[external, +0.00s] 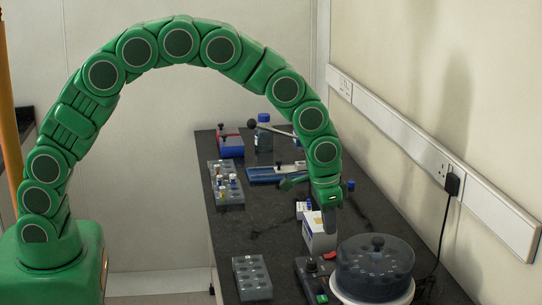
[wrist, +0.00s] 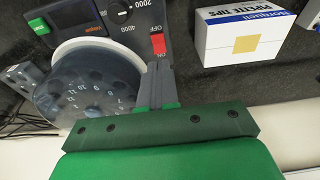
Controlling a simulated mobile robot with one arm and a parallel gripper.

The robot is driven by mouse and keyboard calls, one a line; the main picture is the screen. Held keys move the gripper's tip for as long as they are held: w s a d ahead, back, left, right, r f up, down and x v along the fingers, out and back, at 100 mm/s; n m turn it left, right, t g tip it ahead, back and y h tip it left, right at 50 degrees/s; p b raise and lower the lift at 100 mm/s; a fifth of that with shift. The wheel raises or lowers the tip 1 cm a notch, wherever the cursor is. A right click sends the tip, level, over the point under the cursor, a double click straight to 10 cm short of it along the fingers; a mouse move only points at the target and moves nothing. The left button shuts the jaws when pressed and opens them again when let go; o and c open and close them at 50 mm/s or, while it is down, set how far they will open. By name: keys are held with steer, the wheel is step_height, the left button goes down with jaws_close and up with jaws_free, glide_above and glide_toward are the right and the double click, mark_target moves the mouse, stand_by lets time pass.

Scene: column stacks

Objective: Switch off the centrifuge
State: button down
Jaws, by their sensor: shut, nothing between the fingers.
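The centrifuge (external: 375,268) stands at the front right of the bench, with a round smoky clear lid on a white bowl. In the wrist view its numbered rotor (wrist: 85,97) shows through the lid. Its dark control panel (wrist: 88,14) carries a speed dial, a green button (wrist: 39,26) and a red rocker switch (wrist: 157,44) with "ON" printed beside it. I cannot tell which way the rocker is tipped. My gripper (external: 329,218) is above the bench by the panel. Its fingers (wrist: 159,68) are shut and empty, close to the switch in the wrist view; contact is unclear.
A white pipette tips box (wrist: 243,36) stands beside the panel. A grey tube rack (external: 252,278) is left of the centrifuge. Another rack with tubes (external: 226,187) and a blue-capped bottle (external: 264,133) are farther back. A black cable (external: 444,225) hangs from the wall socket.

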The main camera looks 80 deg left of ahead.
step_height(320, 180, up, 8)
steer(key=s, duration=0.1)
stand_by(0.4)
steer(key=s+a+r+g, duration=0.15)
steer(key=s+r, duration=0.25)
steer(key=s, duration=0.7)
steer(key=s+a+r, duration=0.2)
steer(key=s+r, duration=0.3)
steer(key=s, duration=0.7)
steer(key=s+a+g, duration=0.1)
steer(key=s+g, duration=0.1)
steer(key=s, duration=2.4)
steer(key=shift+s+a, duration=0.15)
steer(key=shift+a, duration=0.2)
